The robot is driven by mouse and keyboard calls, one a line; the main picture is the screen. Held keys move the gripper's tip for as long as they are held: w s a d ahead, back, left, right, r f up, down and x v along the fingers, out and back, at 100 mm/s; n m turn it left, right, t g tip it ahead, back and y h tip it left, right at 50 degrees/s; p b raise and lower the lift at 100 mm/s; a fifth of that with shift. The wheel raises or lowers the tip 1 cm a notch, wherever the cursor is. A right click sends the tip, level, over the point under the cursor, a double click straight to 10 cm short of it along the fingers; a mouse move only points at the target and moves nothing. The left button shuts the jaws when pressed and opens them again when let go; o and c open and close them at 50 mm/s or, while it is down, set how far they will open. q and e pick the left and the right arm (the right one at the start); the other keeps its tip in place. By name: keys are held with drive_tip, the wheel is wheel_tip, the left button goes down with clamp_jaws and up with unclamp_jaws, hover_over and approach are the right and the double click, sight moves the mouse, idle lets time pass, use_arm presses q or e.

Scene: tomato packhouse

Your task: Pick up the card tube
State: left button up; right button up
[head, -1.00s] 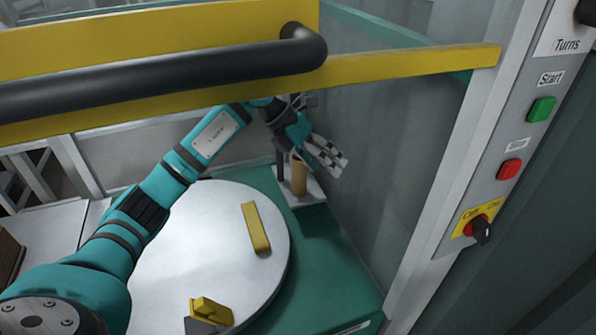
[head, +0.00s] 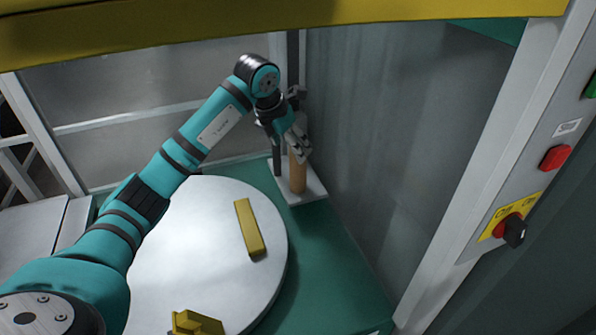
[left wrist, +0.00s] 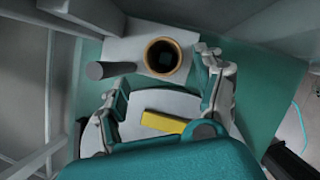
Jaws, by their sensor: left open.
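The card tube (head: 298,177) is a brown upright cylinder on a pale square plate (head: 313,190) at the back right of the green table. In the left wrist view its open top, a brown ring (left wrist: 147,56) around a dark hole, faces the camera. My left gripper (head: 300,148) is at the tube's upper end, pointing down, and hides its top in the head view. Its jaws (left wrist: 160,82) are open and empty, with the tube beyond them, between their lines. I cannot tell the exact height gap. My right gripper is not in view.
A dark post (head: 276,155) stands on the plate left of the tube. A grey wall (head: 375,150) rises close on the right. A round white turntable (head: 180,255) carries a yellow bar (head: 250,228) and another yellow piece (head: 196,322). A yellow beam (head: 300,30) crosses the front.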

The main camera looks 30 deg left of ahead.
sight(298, 169)
use_arm(q)
drive_tip(key=x, duration=0.2)
drive_tip(key=d+x, duration=0.1)
drive_tip(key=x, duration=0.2)
drive_tip(key=shift+r+b, duration=0.1)
drive_tip(key=shift+b, duration=0.25)
drive_tip(key=shift+w+f, duration=0.25)
drive_tip(key=shift+f, duration=0.1)
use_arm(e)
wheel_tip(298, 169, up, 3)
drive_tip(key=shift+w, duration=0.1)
use_arm(q)
drive_tip(key=c, duration=1.1)
